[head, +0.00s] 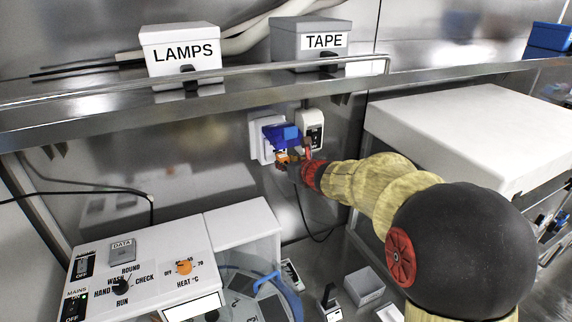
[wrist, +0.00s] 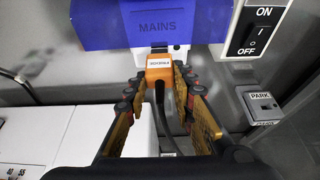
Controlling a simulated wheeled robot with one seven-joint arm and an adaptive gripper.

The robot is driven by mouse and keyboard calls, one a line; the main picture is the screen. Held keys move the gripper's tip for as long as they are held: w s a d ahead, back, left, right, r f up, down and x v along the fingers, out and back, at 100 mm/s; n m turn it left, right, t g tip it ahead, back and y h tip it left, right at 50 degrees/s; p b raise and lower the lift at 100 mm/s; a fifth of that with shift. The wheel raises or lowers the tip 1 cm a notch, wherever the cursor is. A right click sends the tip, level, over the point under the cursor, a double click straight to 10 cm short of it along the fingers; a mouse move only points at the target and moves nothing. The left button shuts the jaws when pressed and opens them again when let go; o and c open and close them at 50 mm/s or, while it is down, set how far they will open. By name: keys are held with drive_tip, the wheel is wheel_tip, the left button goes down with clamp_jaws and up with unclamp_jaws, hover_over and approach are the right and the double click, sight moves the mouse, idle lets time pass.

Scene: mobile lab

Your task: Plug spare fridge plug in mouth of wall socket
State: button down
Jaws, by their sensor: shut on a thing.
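An orange plug marked FRIDGE (wrist: 159,68) is between the fingers of my gripper (wrist: 160,84), which is shut on it. Its dark cord runs back between the fingers. The wall socket (head: 256,142) is a white unit on the steel back wall, with a blue cover marked MAINS (wrist: 150,25). The cover projects above the plug. In the head view my gripper (head: 289,162) is at the socket's lower front, with a bit of orange showing. The plug's front end is at the white part under the cover. The socket mouth is hidden, and I cannot tell whether the plug is in it.
A white ON/OFF switch box (head: 310,130) is right of the socket, with a small PARK fitting (wrist: 261,106) below it in the wrist view. A steel shelf (head: 100,116) with LAMPS and TAPE boxes is above. A white control unit (head: 140,262) stands lower left.

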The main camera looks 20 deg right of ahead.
drive_tip(key=shift+w, duration=1.25)
drive_tip(key=shift+s, duration=0.15)
drive_tip(key=shift+s+b, duration=0.3)
drive_tip(key=shift+s, duration=0.45)
drive_tip(key=shift+s, duration=0.1)
drive_tip(key=shift+b, duration=0.6)
idle(1.3)
drive_tip(key=shift+w, duration=1)
drive_tip(key=c, duration=1.5)
unclamp_jaws()
drive_tip(key=shift+c, duration=0.2)
drive_tip(key=shift+o, duration=0.6)
